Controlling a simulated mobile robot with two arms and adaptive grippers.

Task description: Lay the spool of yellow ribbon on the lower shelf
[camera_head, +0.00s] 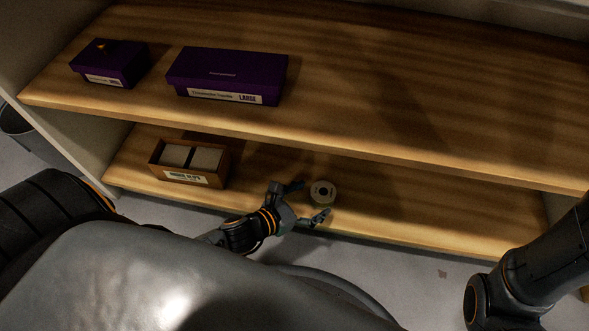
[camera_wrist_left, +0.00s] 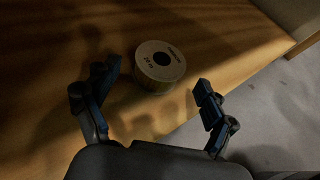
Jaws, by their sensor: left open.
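The spool of ribbon (camera_head: 322,191) lies flat on the lower shelf (camera_head: 420,214), near its front edge. My left gripper (camera_head: 308,203) is open just left of and in front of the spool. In the left wrist view its two fingers (camera_wrist_left: 154,92) are spread wide, with the spool just beyond the gap between them and apart from both. My right arm shows at the right edge; its gripper is out of view.
A wooden box (camera_head: 188,163) with two pale compartments stands on the lower shelf to the left. Two purple boxes, a small one (camera_head: 110,63) and a large one (camera_head: 228,75), stand on the upper shelf (camera_head: 380,90), which overhangs the lower one. The lower shelf right of the spool is clear.

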